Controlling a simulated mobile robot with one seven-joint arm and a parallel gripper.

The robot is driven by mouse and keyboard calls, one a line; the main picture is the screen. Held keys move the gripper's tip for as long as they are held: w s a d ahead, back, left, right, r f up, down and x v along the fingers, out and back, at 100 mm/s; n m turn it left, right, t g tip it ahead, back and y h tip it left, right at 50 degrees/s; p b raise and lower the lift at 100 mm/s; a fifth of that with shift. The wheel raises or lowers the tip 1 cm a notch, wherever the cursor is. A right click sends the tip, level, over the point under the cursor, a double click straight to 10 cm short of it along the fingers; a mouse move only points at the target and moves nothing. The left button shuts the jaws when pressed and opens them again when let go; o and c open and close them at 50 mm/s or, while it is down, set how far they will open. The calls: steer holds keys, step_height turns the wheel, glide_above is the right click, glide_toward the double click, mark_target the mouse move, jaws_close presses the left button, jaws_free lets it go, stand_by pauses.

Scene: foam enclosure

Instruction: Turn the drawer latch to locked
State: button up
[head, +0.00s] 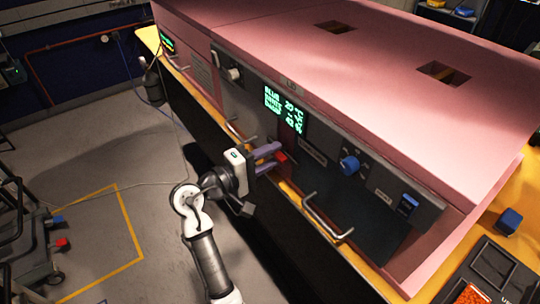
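The pink foam enclosure (290,50) has a dark front panel. My gripper (275,158) is in front of this panel, left of its middle and below the green display. Its two purple fingers point right toward the panel, with a narrow gap showing between them. A small red piece (281,158) shows at the fingertips; it may be the drawer latch. I cannot tell whether the fingers touch it or grip it, nor which way it is turned. A bar handle (327,218) is on the lower front, right of my gripper.
A blue knob (349,164) and a blue switch (408,205) are on the panel at the right. The green display (284,108) is above my gripper. A yellow bench edge (350,255) runs below the panel. A cart (35,245) stands at the left; open floor lies between.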

steer(key=b+v, duration=0.4)
steer(key=v, duration=0.9)
steer(key=shift+s+a, duration=0.25)
steer(key=shift+a, duration=0.05)
